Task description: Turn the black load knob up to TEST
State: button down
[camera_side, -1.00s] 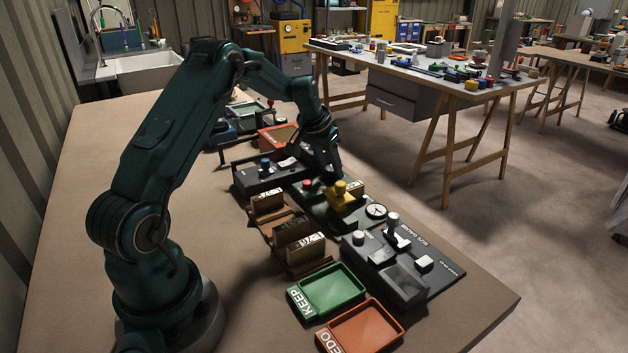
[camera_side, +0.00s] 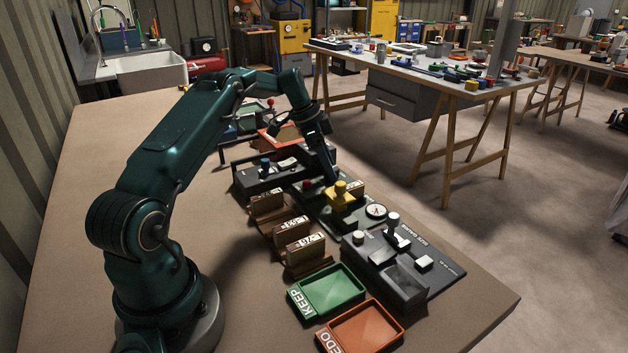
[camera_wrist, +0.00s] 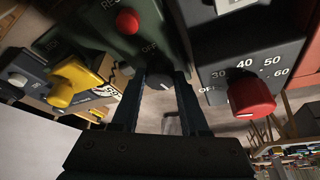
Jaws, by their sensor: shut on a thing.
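The black load knob (camera_wrist: 158,81) sits on a dark green panel (camera_wrist: 95,28) in the wrist view. An OFF label is printed near it, and a pale mark shows on its face. My gripper (camera_wrist: 164,76) is shut on the knob, one finger on each side. In the side view my gripper (camera_side: 331,179) reaches down to the panel behind the yellow clamp, and the knob is hidden there. I cannot see a TEST label, so I cannot tell the knob's exact setting.
A red button (camera_wrist: 127,21) and yellow clamp (camera_wrist: 74,84) are close by. A red dial knob (camera_wrist: 250,98) stands on the neighbouring unit, right in the wrist view. A round gauge (camera_side: 376,211), a green KEEP tray (camera_side: 334,291) and an orange tray (camera_side: 362,329) lie nearer the front.

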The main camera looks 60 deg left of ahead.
jog(key=shift+m+g, duration=0.3)
jog(key=shift+m, duration=0.4)
jog(key=shift+c, duration=2.1)
grip_release()
jog(key=shift+n, duration=0.3)
